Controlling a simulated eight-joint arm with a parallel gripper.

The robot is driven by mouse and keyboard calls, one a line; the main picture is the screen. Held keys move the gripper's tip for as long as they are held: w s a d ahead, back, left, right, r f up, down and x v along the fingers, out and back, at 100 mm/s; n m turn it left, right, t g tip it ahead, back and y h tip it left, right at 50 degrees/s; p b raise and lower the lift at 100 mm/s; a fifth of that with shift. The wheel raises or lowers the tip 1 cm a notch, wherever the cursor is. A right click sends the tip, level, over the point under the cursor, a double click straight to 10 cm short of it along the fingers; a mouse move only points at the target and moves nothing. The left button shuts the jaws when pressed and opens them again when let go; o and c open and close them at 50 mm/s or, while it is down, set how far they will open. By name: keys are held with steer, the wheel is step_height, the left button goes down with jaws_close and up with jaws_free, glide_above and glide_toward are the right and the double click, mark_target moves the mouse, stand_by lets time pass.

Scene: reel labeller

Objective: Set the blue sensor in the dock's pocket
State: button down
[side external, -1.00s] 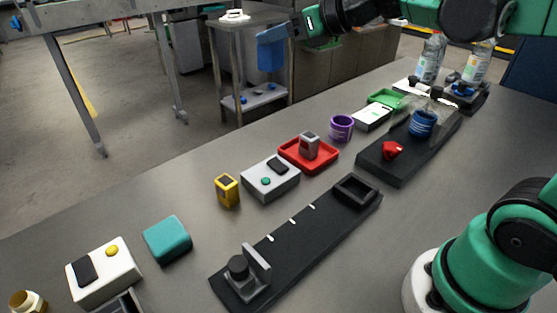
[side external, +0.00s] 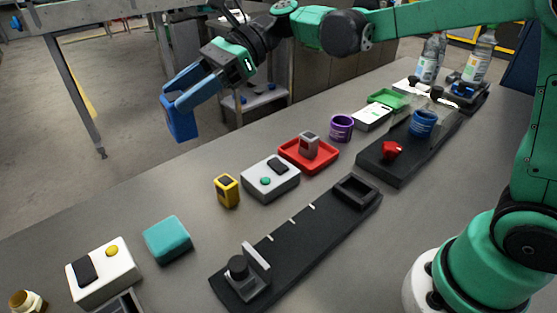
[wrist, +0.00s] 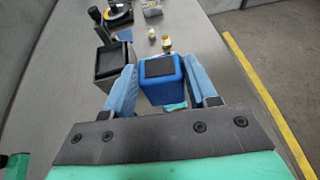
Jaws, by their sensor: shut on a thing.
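The blue sensor (side external: 179,124) is a blue block held in the air at the upper left of the side view. In the wrist view the sensor (wrist: 161,92) shows a dark panel on its top face. My gripper (side external: 173,102) is shut on it, with a light-blue finger on each side. A long black base (side external: 292,238), which looks like the dock, lies on the table to the lower right of the gripper. A square raised-rim pocket (side external: 371,201) is at its far end and looks empty. A dark upright clamp-like piece (side external: 240,277) stands at its near end.
Along the table stand a teal block (side external: 167,239), a yellow sensor (side external: 227,190), a grey button box (side external: 270,182), a red tray (side external: 325,165) with a grey block, and a purple cup (side external: 341,127). A white box (side external: 103,270) is at the near left.

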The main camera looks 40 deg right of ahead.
steer(key=shift+s+a, duration=0.1)
steer(key=shift+a, duration=0.05)
step_height(320, 180, down, 20)
steer(key=shift+r, duration=0.15)
stand_by(0.6)
steer(key=shift+c, duration=1.3)
jaws_free()
steer(key=shift+f, duration=0.2)
